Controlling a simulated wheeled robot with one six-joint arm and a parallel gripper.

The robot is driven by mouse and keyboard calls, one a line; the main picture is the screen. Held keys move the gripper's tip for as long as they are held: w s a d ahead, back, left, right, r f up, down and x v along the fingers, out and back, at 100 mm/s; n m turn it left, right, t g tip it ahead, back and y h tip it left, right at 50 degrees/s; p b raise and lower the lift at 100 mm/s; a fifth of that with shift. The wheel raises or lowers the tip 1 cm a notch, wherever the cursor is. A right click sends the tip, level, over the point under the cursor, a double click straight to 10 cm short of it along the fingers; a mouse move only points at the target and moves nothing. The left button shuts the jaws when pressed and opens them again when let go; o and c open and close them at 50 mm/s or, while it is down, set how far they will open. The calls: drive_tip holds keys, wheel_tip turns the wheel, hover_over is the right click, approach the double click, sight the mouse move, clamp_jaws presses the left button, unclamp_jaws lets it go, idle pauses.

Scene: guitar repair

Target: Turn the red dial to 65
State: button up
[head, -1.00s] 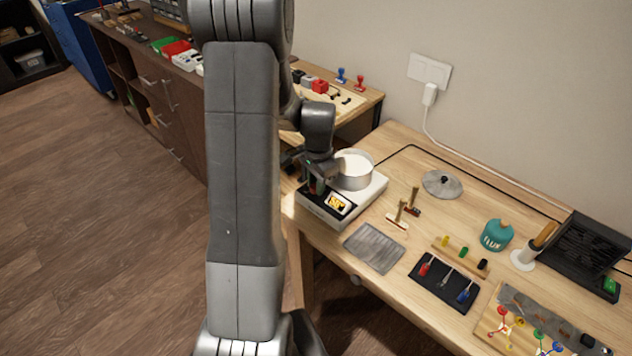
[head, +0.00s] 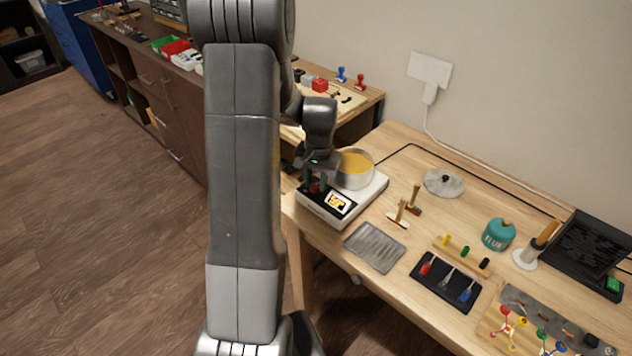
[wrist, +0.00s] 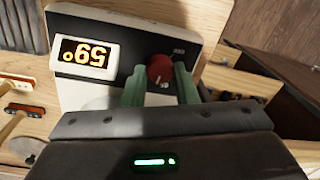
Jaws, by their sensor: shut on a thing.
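The red dial (wrist: 160,69) is on the black front panel of a white hot plate (head: 372,198). My gripper (wrist: 160,85) has its two green fingers closed on the dial's sides. In the head view, my gripper (head: 317,182) covers most of the dial. The lit display (wrist: 84,53) beside the dial is upside down in the wrist view; its digits seem to read 65 when turned over, though I cannot be sure. The display (head: 338,202) is too small to read in the head view. A pot (head: 355,169) with amber contents stands on the hot plate.
A grey metal tray (head: 375,248) and small brushes (head: 398,215) lie close to the hot plate. A wall is behind the bench.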

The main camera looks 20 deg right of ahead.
drive_tip(key=n, duration=0.5)
drive_tip(key=shift+w+n+b, duration=0.1)
drive_tip(key=shift+n+b, duration=0.2)
drive_tip(key=shift+b, duration=0.05)
idle(0.4)
drive_tip(key=o, duration=1)
drive_tip(key=shift+r, duration=0.1)
drive_tip(key=r, duration=1.3)
drive_tip(key=shift+s+d+r, duration=0.2)
drive_tip(key=shift+d+r, duration=0.15)
drive_tip(key=shift+d, duration=0.05)
drive_tip(key=shift+f, duration=0.1)
